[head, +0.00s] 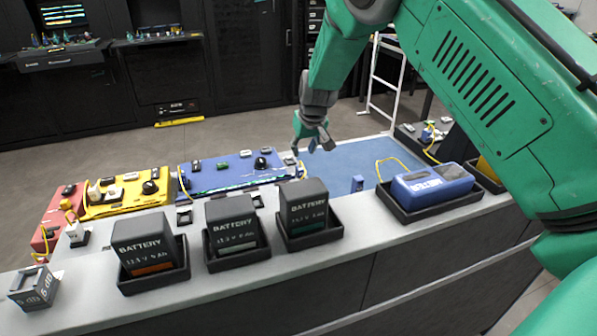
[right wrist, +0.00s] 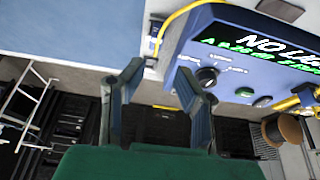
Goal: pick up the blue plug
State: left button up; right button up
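The small blue plug (head: 357,183) stands on the right part of the table, by the near edge of the blue mat (head: 345,154). My right gripper (head: 316,147) hangs above the mat in the head view, up and to the left of the plug and apart from it. In the right wrist view its two fingers (right wrist: 160,85) are spread with nothing between them, and I cannot make out the plug there. My left gripper is not in view.
A blue instrument (head: 230,170) with a lit display lies left of the mat. A blue device in a black tray (head: 437,208) sits right of the plug, with a yellow cable (head: 392,163) behind. Several batteries in black trays (head: 312,236) line the near edge.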

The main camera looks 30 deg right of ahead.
aim_at(300, 167)
jog(key=x, duration=0.5)
jog(key=shift+d+f, duration=0.25)
jog(key=shift+d, duration=0.15)
jog(key=shift+w+a+f, duration=0.15)
jog(key=shift+w+f, duration=0.2)
jog(key=shift+f, duration=0.3)
jog(key=x, duration=0.3)
jog(key=shift+w+f, duration=0.2)
jog(key=shift+w, duration=0.1)
jog(key=shift+w+f, duration=0.1)
jog(key=shift+f, duration=0.1)
jog(key=shift+d, duration=0.35)
grip_shut()
jog(key=shift+a, duration=0.15)
